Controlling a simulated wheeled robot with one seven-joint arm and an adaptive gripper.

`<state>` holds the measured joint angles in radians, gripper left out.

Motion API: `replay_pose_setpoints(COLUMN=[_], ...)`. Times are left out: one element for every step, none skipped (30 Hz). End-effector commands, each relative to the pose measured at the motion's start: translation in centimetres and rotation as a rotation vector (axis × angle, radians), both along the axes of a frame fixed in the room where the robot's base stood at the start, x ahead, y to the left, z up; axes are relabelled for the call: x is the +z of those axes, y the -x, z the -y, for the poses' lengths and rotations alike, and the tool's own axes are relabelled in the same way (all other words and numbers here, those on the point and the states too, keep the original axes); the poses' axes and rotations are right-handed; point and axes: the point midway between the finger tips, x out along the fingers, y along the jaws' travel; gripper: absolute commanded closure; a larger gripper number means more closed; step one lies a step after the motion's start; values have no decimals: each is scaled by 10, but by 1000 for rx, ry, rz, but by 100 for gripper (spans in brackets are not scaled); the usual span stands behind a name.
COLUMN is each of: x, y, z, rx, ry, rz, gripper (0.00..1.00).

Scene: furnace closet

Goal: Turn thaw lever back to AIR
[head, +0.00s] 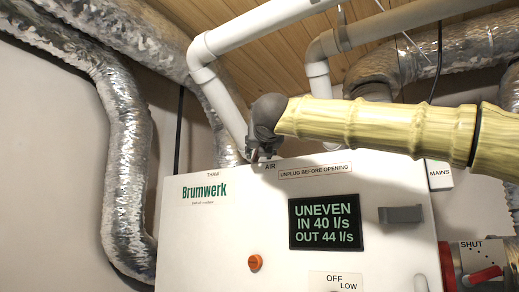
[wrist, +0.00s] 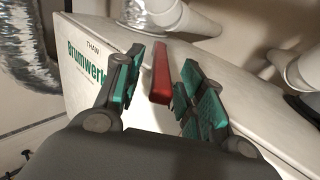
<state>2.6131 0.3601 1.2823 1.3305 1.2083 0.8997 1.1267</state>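The thaw lever (wrist: 161,72) is a red bar on top of the white Brumwerk unit (head: 215,235). In the wrist view it stands between the two green-padded fingers of my gripper (wrist: 160,78), with a gap visible on each side. In the head view my gripper (head: 260,152) is at the unit's top edge, just left of the AIR label (head: 270,167), and it hides most of the lever. The THAW label (head: 212,174) is further left on the same edge, and it also shows in the wrist view (wrist: 93,47). Which label the lever points at cannot be told.
A display (head: 325,222) reads UNEVEN, IN 40 l/s, OUT 44 l/s. White pipes (head: 220,95) and silver ducts (head: 125,160) stand behind and left of the unit. An orange button (head: 255,263) and a grey handle (head: 400,214) are on its front.

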Motion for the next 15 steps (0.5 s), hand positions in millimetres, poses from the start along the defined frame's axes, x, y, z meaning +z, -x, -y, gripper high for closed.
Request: replay_pose_setpoints(x=[0, 0, 0, 0, 1, 1, 1, 1, 1, 1, 1, 1, 1, 1, 1], y=[1, 1, 3, 5, 7, 11, 15, 19, 26, 31, 37, 44, 50, 56, 63], z=[0, 0, 1, 1, 1, 2, 3, 4, 5, 5, 6, 7, 8, 9, 10], rx=[0, 0, 0, 0, 0, 0, 0, 0, 0, 0, 1, 1, 1, 0, 0], ry=[0, 0, 0, 0, 0, -1, -1, 0, 1, 1, 2, 0, 0, 0, 1], rz=[0, 0, 0, 1, 1, 1, 1, 1, 1, 2, 2, 2, 2, 2, 2], gripper=[61, 61, 61, 61, 61, 61, 61, 61, 61, 61, 61, 61, 61, 61, 61])
